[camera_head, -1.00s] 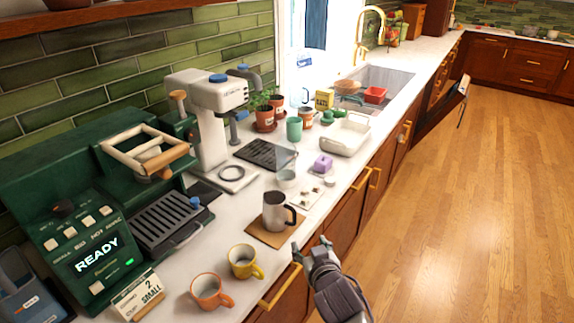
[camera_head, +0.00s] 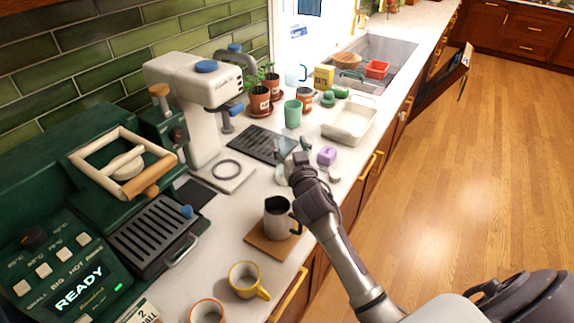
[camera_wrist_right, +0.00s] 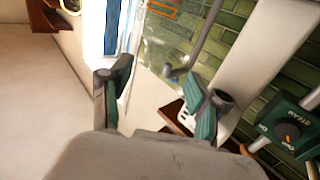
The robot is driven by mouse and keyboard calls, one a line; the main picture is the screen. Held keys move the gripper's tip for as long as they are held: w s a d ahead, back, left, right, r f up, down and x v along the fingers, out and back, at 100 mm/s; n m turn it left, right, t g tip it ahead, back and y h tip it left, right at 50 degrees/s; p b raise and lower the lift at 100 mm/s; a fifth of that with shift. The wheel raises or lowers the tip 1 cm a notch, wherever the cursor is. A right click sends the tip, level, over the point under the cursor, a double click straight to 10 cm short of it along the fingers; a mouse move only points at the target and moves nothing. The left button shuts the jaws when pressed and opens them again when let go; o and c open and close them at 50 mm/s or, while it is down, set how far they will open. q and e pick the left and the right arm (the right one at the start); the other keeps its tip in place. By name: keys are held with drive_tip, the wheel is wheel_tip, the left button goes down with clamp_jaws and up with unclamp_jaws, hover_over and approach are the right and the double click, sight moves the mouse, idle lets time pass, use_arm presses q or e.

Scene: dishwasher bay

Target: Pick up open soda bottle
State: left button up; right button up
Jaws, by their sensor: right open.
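I cannot make out an open soda bottle for certain in either view. My right gripper (camera_head: 297,160) reaches over the counter from the lower right, just past the dark pitcher and beside the purple block. In the right wrist view the same gripper (camera_wrist_right: 160,92) has its two fingers spread, with nothing between them that I can identify. Behind the fingers, a clear, glossy area with an orange outline shows against the green tiles; I cannot tell what it is. My left gripper is out of view.
A dark pitcher (camera_head: 277,218) stands on a brown mat, near a yellow mug (camera_head: 245,281). A purple block (camera_head: 326,155), a white tray (camera_head: 350,123), a green cup (camera_head: 293,114) and potted plants (camera_head: 260,98) crowd the counter. A white coffee machine (camera_head: 205,105) stands left.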

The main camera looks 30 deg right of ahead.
sight(288, 133)
drive_tip(key=w, duration=0.1)
drive_tip(key=w+d+p, duration=0.1)
drive_tip(key=w+r+p, duration=0.1)
drive_tip(key=shift+w+d, duration=0.2)
drive_tip(key=shift+w, duration=0.15)
drive_tip(key=x, duration=0.2)
drive_tip(key=shift+w+d+f, duration=0.2)
drive_tip(key=shift+w+f, duration=0.05)
drive_tip(key=shift+w, duration=0.2)
drive_tip(key=shift+c, duration=0.4)
drive_tip(key=c, duration=0.8)
drive_tip(key=shift+c, duration=1.3)
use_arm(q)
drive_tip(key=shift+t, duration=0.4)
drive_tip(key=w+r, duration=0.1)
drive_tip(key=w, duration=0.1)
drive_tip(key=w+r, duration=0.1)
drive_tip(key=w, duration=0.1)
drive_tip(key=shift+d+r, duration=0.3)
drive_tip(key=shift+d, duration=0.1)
use_arm(e)
clamp_jaws()
